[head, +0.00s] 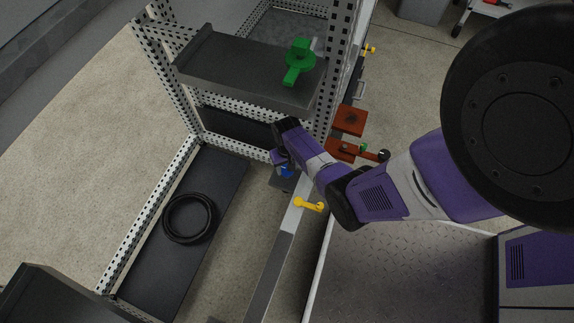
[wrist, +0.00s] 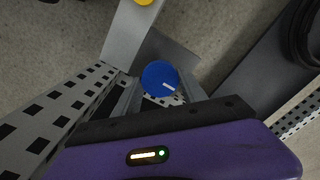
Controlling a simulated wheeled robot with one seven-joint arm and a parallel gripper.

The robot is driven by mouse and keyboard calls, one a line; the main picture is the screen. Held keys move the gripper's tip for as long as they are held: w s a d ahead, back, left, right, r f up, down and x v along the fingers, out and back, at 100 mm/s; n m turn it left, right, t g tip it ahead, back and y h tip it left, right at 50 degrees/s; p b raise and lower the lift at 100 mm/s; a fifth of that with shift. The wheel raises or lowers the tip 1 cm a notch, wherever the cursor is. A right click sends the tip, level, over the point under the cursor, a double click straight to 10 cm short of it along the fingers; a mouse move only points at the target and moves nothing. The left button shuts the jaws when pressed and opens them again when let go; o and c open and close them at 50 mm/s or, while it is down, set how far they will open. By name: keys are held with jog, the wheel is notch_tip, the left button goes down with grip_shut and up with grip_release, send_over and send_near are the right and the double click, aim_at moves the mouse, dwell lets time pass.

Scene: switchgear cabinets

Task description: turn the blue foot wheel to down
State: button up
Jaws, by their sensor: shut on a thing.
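In the head view only a small piece of the blue wheel (head: 286,171) shows beside my wrist. My gripper (wrist: 160,88) is at the wheel, with one grey finger on either side, shut on it. In the head view my gripper (head: 283,168) is low at the frame's front, and its fingertips are mostly hidden. The wheel's underside is hidden.
A yellow handle (head: 309,204) sticks out of the grey rail close to my arm. A green valve-like part (head: 299,62) sits on the dark shelf above. Red-brown blocks (head: 350,121) are right of the frame. A black cable coil (head: 189,218) lies on the dark base plate.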

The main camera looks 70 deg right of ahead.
jog(key=shift+n, duration=0.3)
jog(key=o, duration=1.4)
jog(key=shift+c, duration=0.2)
notch_tip(320, 180, up, 8)
jog(key=p, duration=0.4)
jog(key=shift+f, duration=0.1)
